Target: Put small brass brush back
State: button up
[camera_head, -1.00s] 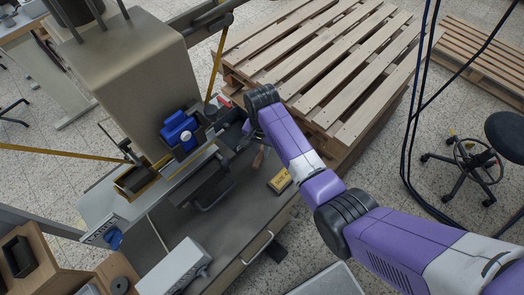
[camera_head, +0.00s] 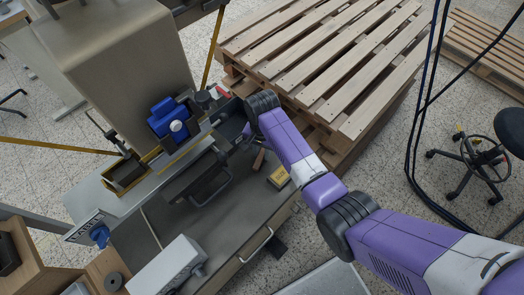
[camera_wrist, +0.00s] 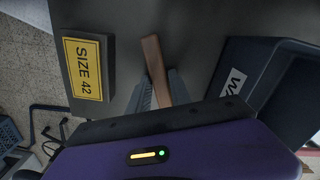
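A brown wooden handle (camera_wrist: 156,62), which looks like that of the small brass brush, lies between the two fingers of my gripper (camera_wrist: 160,86) in the wrist view. The fingers sit close on both sides of it and look shut on it. The handle is slightly tilted; brass bristles cannot be made out. In the head view the handle (camera_head: 259,159) shows as a short brown piece over the dark worktop (camera_head: 229,224), left of the yellow-labelled block. My forearm hides most of the gripper there.
The "SIZE 42" block (camera_wrist: 86,68) is left of the gripper in the wrist view. A dark blue bin (camera_wrist: 262,85) with a partly visible white label stands close on the right. The press with its blue part (camera_head: 167,117) is left in the head view; wooden pallets (camera_head: 330,60) are behind.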

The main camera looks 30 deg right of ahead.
aim_at(262, 153)
jog(key=shift+o, duration=1.1)
notch_tip(262, 153, up, 12)
jog(key=shift+r, duration=0.15)
